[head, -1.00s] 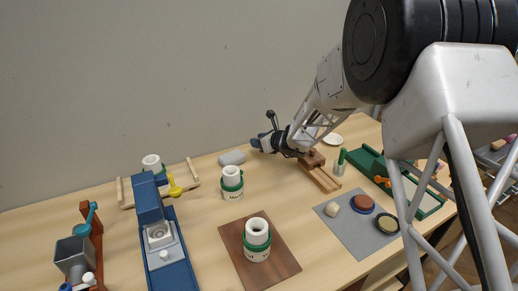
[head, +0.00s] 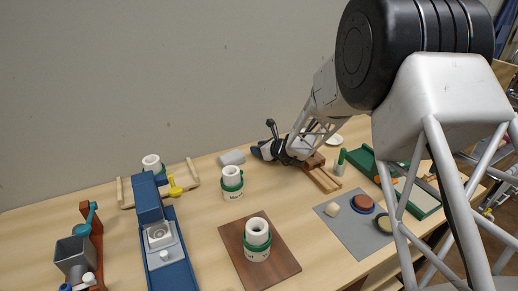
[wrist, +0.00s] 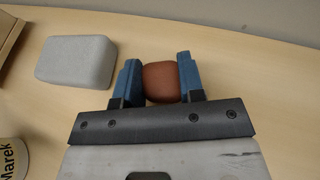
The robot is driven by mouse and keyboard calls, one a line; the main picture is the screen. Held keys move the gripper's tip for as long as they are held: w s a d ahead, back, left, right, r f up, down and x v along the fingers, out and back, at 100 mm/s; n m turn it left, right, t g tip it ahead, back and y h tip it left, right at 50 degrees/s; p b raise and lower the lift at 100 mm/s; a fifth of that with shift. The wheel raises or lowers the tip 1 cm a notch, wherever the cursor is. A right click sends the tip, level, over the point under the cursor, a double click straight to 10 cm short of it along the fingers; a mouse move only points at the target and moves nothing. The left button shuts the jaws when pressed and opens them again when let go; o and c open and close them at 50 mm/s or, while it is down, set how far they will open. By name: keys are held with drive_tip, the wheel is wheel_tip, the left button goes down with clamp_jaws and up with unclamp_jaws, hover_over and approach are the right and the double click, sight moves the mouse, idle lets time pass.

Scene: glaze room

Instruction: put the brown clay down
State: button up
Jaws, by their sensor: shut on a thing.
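The brown clay (wrist: 161,86) is a rounded reddish-brown lump between the two blue fingers of my gripper (wrist: 157,64) in the wrist view. The fingers are shut on it from both sides. In the head view my gripper (head: 261,151) is low over the back of the table, just right of a grey block, and I cannot make out the clay there. I cannot tell whether the clay touches the table.
The grey block (wrist: 75,60) lies left of the fingers and apart from them; the head view shows it too (head: 231,157). A wooden slide (head: 322,177) stands at the right, and a white jar with a green band (head: 232,182) in front. Bare tabletop surrounds the clay.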

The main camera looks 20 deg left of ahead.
drive_tip(key=shift+f, duration=0.1)
drive_tip(key=o, duration=0.9)
drive_tip(key=shift+v, duration=0.8)
drive_tip(key=v, duration=1)
drive_tip(key=shift+s+d, duration=0.1)
drive_tip(key=shift+d, duration=0.1)
drive_tip(key=shift+r, duration=0.25)
